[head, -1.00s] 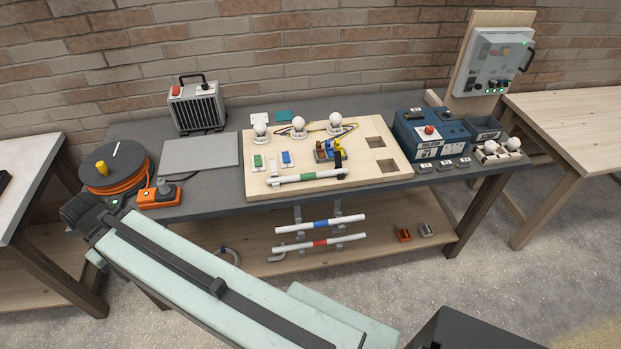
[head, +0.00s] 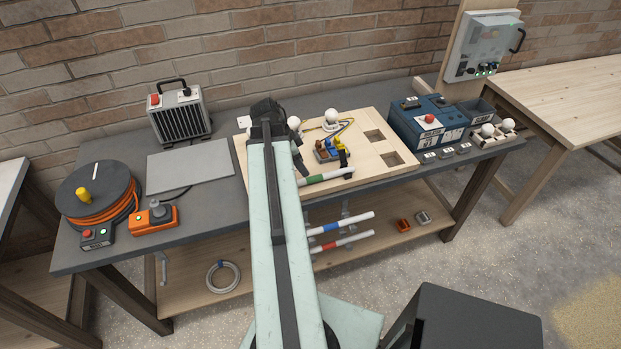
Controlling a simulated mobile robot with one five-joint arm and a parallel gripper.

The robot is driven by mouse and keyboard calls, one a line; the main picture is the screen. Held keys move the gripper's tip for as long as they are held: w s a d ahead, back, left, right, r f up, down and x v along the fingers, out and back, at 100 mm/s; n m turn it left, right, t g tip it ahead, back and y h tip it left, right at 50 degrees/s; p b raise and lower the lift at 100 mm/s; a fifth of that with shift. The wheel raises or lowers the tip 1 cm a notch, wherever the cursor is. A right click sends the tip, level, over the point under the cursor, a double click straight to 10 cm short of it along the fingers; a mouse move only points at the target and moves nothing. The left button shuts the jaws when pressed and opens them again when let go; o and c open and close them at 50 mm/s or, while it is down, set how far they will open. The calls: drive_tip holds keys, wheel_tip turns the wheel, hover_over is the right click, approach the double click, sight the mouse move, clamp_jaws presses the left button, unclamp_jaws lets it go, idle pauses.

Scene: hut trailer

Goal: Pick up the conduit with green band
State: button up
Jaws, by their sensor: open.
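The conduit with the green band (head: 331,175) is a white tube lying along the front edge of the wooden board (head: 376,180). Its right part and green band show; its left end is hidden by my arm. My gripper (head: 299,163) is largely hidden behind my arm; only a dark part shows beside the arm, close to the conduit's left side. It is open, and I cannot tell whether it touches the conduit. Two more white conduits, one with a blue band (head: 341,224) and one with a red band (head: 343,243), sit lower, below the tabletop front.
On the board stand white bulbs (head: 332,116) and a coloured block with wires (head: 325,150). A blue box (head: 428,125) is to the right. A cable reel (head: 97,192), orange switch box (head: 153,217), grey plate (head: 190,166) and heater (head: 180,114) are to the left.

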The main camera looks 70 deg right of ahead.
sight(312, 178)
drive_tip(key=b+x, duration=0.2)
drive_tip(key=shift+s+f, duration=0.15)
drive_tip(key=shift+f, duration=0.2)
drive_tip(key=shift+s+d+b, duration=0.15)
drive_tip(key=shift+d+b, duration=0.05)
drive_tip(key=shift+b, duration=0.1)
drive_tip(key=b+x, duration=0.4)
drive_tip(key=x, duration=0.1)
drive_tip(key=shift+s+d+b, duration=0.2)
drive_tip(key=shift+s+b, duration=0.05)
drive_tip(key=shift+b, duration=0.1)
drive_tip(key=shift+r, duration=0.1)
clamp_jaws()
